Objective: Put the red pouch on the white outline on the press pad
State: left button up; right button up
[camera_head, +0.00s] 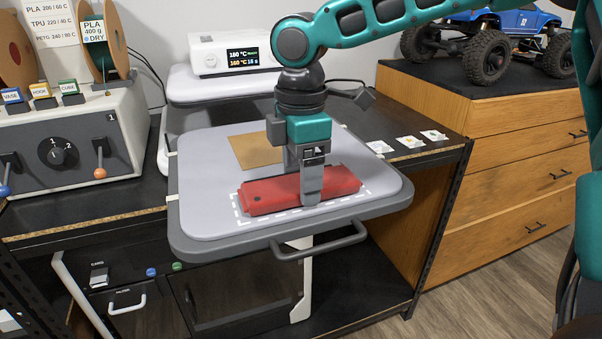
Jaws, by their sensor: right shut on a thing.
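The red pouch (277,194) lies flat over the white dashed outline (279,222) on the grey press pad (208,178). The outline's front edge and parts of its left and right ends show around the pouch. My right gripper (311,198) points straight down and is shut on the pouch, right of its middle. The gripper hides part of the pouch, and I cannot tell whether the pouch touches the pad all along. My left gripper is not in view.
A tan sheet (256,151) lies on the pad behind the pouch. The press's display head (234,54) stands at the back. A handle (320,243) sticks out in front. A control box (66,140) is left; a blue crawler (490,38) stands on the right cabinet.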

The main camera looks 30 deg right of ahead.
jog(key=o, duration=1)
jog(key=shift+f, duration=0.1)
jog(key=shift+o, duration=0.2)
notch_tip(320, 180, up, 12)
jog(key=p, duration=0.2)
